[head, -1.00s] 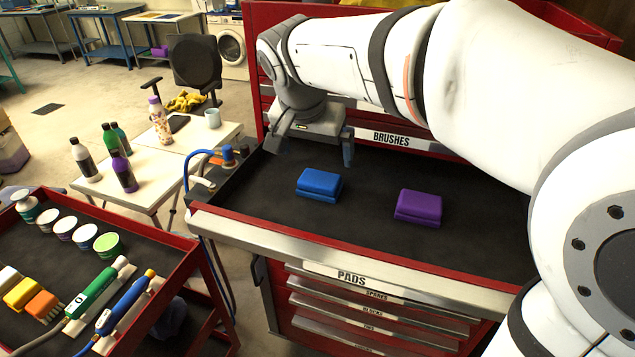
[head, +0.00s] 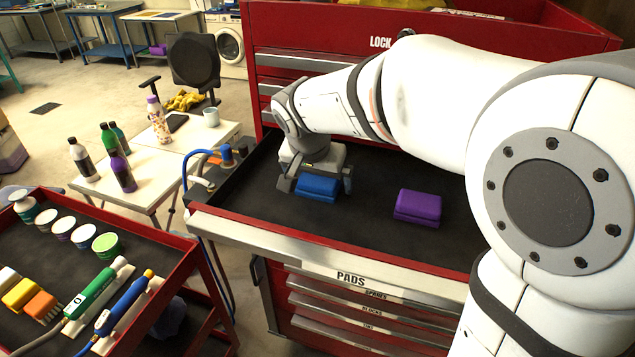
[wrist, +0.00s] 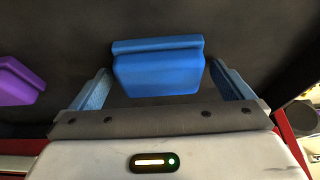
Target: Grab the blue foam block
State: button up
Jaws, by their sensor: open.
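The blue foam block (head: 317,187) lies in the open drawer labelled PADS, toward its left part. It also shows in the wrist view (wrist: 158,68), ahead of and between my two fingers. My gripper (head: 318,188) is low over the drawer at the block, with a finger to each side of it. In the wrist view my gripper (wrist: 165,88) is open, with a dark gap between the block and each finger. The top of the block is partly covered by the gripper body in the head view.
A purple foam block (head: 418,206) lies in the drawer to the right of the blue one. The drawer's front rim (head: 330,244) and side walls enclose it. A red cart (head: 180,270) with bottles, tubs and brushes stands at the left. The dark drawer floor is otherwise largely clear.

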jog(key=shift+c, duration=0.3)
jog(key=c, duration=1)
jog(key=shift+o, duration=0.2)
jog(key=shift+r, duration=0.1)
